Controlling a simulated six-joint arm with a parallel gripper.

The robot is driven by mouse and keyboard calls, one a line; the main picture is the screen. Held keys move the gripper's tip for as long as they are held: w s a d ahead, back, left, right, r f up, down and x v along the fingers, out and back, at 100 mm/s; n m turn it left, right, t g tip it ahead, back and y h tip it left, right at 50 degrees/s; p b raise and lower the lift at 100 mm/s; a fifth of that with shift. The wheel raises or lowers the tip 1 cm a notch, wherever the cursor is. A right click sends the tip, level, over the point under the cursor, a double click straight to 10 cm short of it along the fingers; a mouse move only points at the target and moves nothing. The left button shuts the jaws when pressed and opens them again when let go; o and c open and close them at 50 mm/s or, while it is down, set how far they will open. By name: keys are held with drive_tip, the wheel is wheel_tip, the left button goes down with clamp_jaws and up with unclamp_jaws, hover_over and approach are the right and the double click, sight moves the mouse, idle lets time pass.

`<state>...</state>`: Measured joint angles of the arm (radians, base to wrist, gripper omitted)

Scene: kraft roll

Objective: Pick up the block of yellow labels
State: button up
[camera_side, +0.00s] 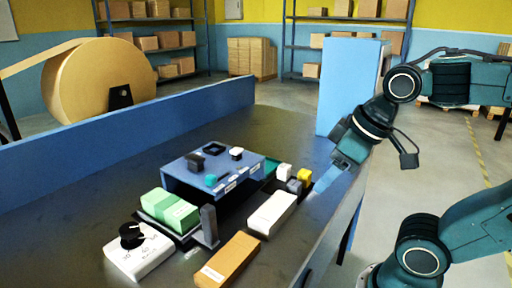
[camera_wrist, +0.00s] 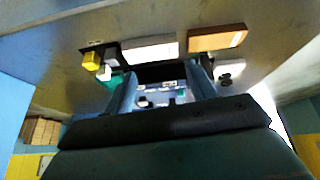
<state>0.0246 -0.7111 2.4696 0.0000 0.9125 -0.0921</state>
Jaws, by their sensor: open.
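The block of yellow labels (camera_side: 305,174) is a small yellow cube at the right end of the group on the dark table, beside small grey and white blocks. It also shows at the upper left in the wrist view (camera_wrist: 91,61), outside and to the left of my fingers. My gripper (camera_side: 316,195) is low over the table's right side, near the yellow block and right of the white box. In the wrist view my gripper (camera_wrist: 160,88) has its two fingers spread, with nothing held between them.
A white box (camera_side: 272,213), an orange-brown box (camera_side: 227,261), green blocks (camera_side: 170,209), a dark upright post (camera_side: 209,225) and a white dial box (camera_side: 139,251) stand nearby. A blue raised stand (camera_side: 212,173) holds small items. The table's left and back are clear beside a blue wall (camera_side: 150,123).

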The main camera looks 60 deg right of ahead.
drive_tip(key=w+d+r+n+g, duration=0.1)
drive_tip(key=w+d+r+n, duration=0.1)
drive_tip(key=w+d+n, duration=0.25)
drive_tip(key=n+g, duration=0.4)
drive_tip(key=n, duration=0.9)
hover_over(304, 173)
wheel_tip(304, 173, down, 4)
drive_tip(key=shift+a, duration=0.1)
wheel_tip(304, 173, down, 8)
drive_tip(key=shift+s+r, duration=0.1)
drive_tip(key=shift+f, duration=0.35)
drive_tip(key=shift+f, duration=2.6)
